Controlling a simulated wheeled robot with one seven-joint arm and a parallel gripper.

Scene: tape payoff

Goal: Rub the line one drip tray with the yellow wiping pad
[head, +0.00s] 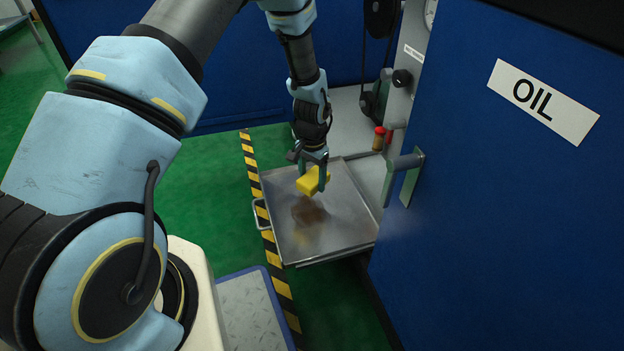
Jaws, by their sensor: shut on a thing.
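The yellow wiping pad (309,182) is held between the fingers of my gripper (312,173), which is shut on it. The metal drip tray (345,222) lies below, a shallow square tray with a raised rim and a handle on its left side. A brown stain (308,211) marks the tray's surface, just below the pad in the picture. The pad is over the upper middle part of the tray; I cannot tell whether it touches the surface. My fingers hide part of the pad.
A blue cabinet door (490,180) with an OIL sign (543,102) and a handle (404,172) stands close on the right.

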